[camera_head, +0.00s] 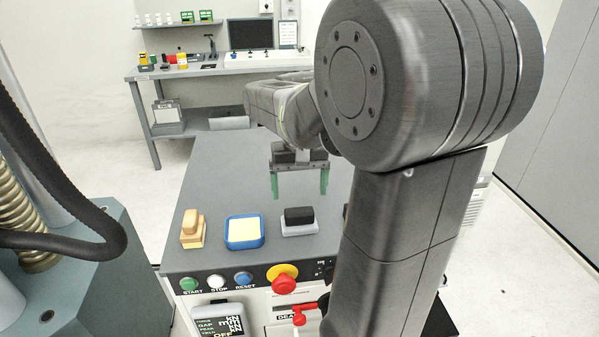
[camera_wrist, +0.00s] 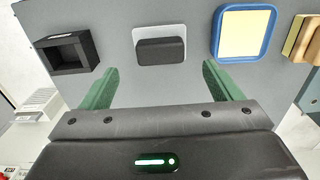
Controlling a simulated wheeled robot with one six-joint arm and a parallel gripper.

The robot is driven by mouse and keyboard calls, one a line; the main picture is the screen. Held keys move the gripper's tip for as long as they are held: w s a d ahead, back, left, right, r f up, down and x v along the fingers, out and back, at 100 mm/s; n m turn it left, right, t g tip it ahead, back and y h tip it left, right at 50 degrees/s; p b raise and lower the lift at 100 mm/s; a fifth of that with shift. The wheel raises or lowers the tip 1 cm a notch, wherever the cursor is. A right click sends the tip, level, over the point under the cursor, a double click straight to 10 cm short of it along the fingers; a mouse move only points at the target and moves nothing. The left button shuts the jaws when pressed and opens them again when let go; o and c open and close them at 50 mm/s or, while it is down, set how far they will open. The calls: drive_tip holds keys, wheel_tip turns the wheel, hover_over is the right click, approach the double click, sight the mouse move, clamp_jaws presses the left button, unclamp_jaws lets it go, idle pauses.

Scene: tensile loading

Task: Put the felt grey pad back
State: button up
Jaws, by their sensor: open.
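A block with a black top and a light grey base, which seems to be the felt grey pad (camera_head: 300,229), lies on the grey bench top near its front edge. In the wrist view the black block sits over the light grey base (camera_wrist: 178,31), ahead of the fingers and centred between them. My gripper (camera_head: 299,194) is open and empty, its green fingers pointing down above the bench behind the pad. It also shows in the wrist view (camera_wrist: 160,70). A black open-topped holder (camera_wrist: 68,54) stands left of the pad in the wrist view; my arm hides that area in the head view.
A blue tray with a pale yellow pad (camera_head: 244,233) and a tan stacked block (camera_head: 192,231) lie left of the pad. Buttons and a red-yellow knob (camera_head: 283,278) line the bench front. A hose machine (camera_head: 60,260) stands at left. The bench behind the blocks is clear.

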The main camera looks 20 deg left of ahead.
sight(299, 211)
drive_tip(key=shift+r, duration=2.25)
wheel_tip(299, 211, down, 12)
drive_tip(key=shift+r, duration=0.15)
drive_tip(key=shift+a+r, duration=0.1)
drive_tip(key=shift+r, duration=0.05)
wheel_tip(299, 211, up, 3)
drive_tip(key=shift+f, duration=0.2)
drive_tip(key=shift+r, duration=0.15)
